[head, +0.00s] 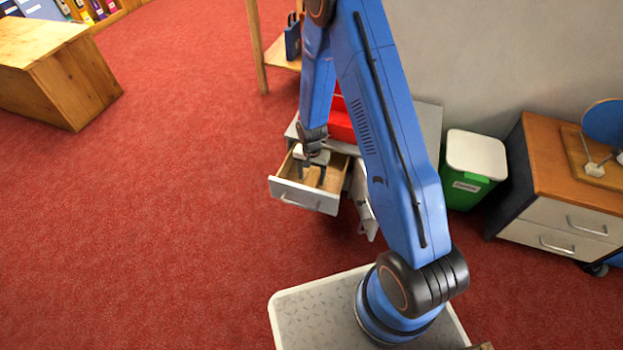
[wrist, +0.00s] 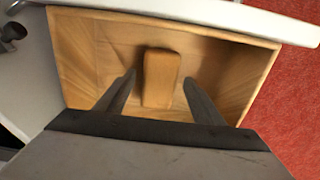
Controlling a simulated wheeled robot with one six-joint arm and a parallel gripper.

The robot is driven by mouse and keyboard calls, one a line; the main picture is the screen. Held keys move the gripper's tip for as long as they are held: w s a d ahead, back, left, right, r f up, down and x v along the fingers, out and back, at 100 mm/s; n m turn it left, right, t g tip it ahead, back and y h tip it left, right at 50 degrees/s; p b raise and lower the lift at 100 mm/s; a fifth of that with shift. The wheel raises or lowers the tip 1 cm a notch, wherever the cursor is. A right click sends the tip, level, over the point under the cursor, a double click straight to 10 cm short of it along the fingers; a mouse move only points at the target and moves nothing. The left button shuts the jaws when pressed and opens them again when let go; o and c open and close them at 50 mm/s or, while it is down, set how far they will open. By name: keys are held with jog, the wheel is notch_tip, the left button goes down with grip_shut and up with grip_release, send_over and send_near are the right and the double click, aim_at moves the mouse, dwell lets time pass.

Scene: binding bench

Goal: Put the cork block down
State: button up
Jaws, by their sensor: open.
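The cork block (wrist: 161,78) is a light brown block inside an open wooden drawer (wrist: 222,70). In the wrist view it lies on the drawer floor, between and ahead of my two fingers, with gaps showing on both sides. My gripper (wrist: 160,90) is open and points down into the drawer. In the head view my gripper (head: 313,172) is over the pulled-out drawer (head: 304,197), with its fingers inside. The block cannot be made out clearly in the head view.
A cabinet door (head: 362,200) stands open right of the drawer. A red box (head: 341,120) sits on the cabinet top behind. A green bin (head: 468,180) with a white lid and a wooden-topped drawer unit (head: 567,215) stand to the right. Red carpet at left is clear.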

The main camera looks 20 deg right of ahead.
notch_tip(320, 180, up, 11)
notch_tip(320, 180, up, 16)
jog(key=n+t, duration=0.1)
jog(key=n, duration=0.1)
send_over(312, 180)
jog(key=s+d, duration=0.2)
jog(key=s, duration=0.2)
jog(key=s+d+r+n+t, duration=0.1)
jog(key=s+d+r, duration=0.1)
jog(key=s+r, duration=0.65)
jog(key=s+d+r+n+t, duration=0.1)
jog(key=s+r+n, duration=0.1)
jog(key=s+r, duration=0.5)
jog(key=s+d+r+n+t, duration=0.1)
jog(key=s+r+n, duration=0.1)
jog(key=s+r, duration=0.5)
jog(key=s, duration=0.6)
jog(key=shift+s+d+t, duration=0.3)
jog(key=shift+d+t, duration=0.1)
